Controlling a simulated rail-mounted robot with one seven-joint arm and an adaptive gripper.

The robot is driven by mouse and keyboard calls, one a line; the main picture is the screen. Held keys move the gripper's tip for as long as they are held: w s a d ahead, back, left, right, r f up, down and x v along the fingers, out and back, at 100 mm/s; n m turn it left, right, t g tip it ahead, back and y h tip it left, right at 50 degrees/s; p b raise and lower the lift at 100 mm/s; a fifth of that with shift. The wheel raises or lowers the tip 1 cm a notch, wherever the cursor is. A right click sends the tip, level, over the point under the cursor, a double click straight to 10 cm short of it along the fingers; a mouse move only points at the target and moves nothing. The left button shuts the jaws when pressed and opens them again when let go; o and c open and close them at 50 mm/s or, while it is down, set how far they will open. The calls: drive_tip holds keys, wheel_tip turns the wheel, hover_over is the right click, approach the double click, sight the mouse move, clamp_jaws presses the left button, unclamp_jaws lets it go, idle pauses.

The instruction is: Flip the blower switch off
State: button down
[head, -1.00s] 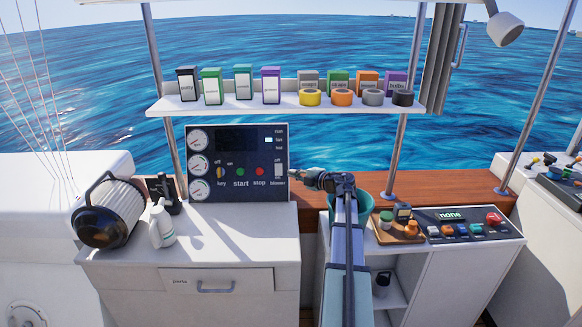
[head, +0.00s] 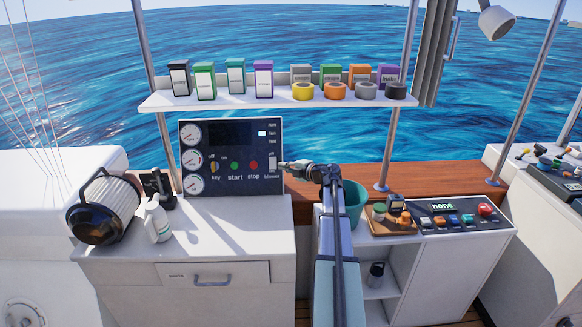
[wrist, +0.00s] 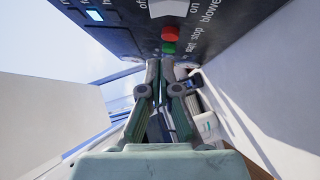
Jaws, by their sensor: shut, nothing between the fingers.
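The blower switch (head: 272,163) is a white rocker at the right end of the dark engine panel (head: 215,190), above the label "blower". It also shows at the top edge of the wrist view (wrist: 168,7), partly cut off, with "on" printed beside it. My gripper (head: 283,164) is at the panel's right edge, its tip close beside the switch; I cannot tell whether they touch. In the wrist view my gripper's (wrist: 160,64) fingers are together and empty, pointing at the panel near the red stop button (wrist: 171,33) and green start button (wrist: 168,48).
A shelf (head: 220,101) with boxes and tape rolls hangs above the panel. A teal bucket (head: 354,205) is behind my arm. The counter before the panel is clear.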

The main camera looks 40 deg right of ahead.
sight(270, 160)
drive_tip(key=shift+w+d+f+p, duration=0.25)
drive_tip(key=shift+w+f+p, duration=0.1)
drive_tip(key=shift+w, duration=0.9)
drive_tip(key=shift+w+d+f+p, duration=0.3)
drive_tip(key=shift+w+f, duration=0.1)
drive_tip(key=shift+w, duration=0.85)
drive_tip(key=shift+w+d+f+p, duration=0.25)
drive_tip(key=shift+w+f+p, duration=0.1)
drive_tip(key=shift+w, duration=0.9)
drive_tip(key=shift+r, duration=0.1)
